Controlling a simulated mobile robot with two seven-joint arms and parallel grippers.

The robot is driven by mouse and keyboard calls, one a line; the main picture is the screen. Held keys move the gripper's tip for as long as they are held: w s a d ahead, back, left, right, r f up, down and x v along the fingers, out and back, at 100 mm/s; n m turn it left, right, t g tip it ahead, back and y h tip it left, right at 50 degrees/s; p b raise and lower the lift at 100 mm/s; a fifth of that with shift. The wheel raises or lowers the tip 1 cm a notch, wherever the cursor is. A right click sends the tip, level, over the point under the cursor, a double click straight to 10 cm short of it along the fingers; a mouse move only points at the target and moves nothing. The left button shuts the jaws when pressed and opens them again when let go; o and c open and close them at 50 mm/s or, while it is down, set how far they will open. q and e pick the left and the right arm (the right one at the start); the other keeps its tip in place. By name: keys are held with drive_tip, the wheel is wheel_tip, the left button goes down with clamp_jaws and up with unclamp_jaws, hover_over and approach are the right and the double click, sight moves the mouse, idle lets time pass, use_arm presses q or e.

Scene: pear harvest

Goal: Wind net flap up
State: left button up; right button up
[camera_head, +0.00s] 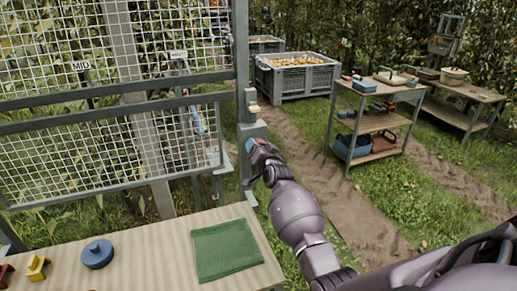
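A white wire net in grey frames fills the left side; its lower panel (90,160) hangs below a grey crossbar, and I take it to be the net flap. A "MID" label (81,66) sits on the upper net. A grey post at the net's right edge carries a grey box (252,131) with a small pale part (254,109) above it. My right gripper (256,151) is at the front of this box, beside a small blue part (249,146). Its fingers are too small and hidden to tell whether they hold anything. My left gripper is not in view.
A wooden table (150,250) in front holds a green cloth (224,249), a blue round object (97,254) and a yellow piece (38,268). A shelf cart (376,126) stands right, with a crate of fruit (296,76) behind. Grass and a dirt path lie between.

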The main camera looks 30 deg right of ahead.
drive_tip(key=shift+m, duration=0.8)
idle(1.2)
drive_tip(key=o, duration=0.9)
drive_tip(key=shift+o, duration=0.2)
drive_tip(key=v, duration=1)
drive_tip(key=shift+s+b, duration=0.35)
drive_tip(key=shift+b, duration=0.1)
drive_tip(key=shift+a, duration=0.15)
drive_tip(key=shift+c, duration=0.2)
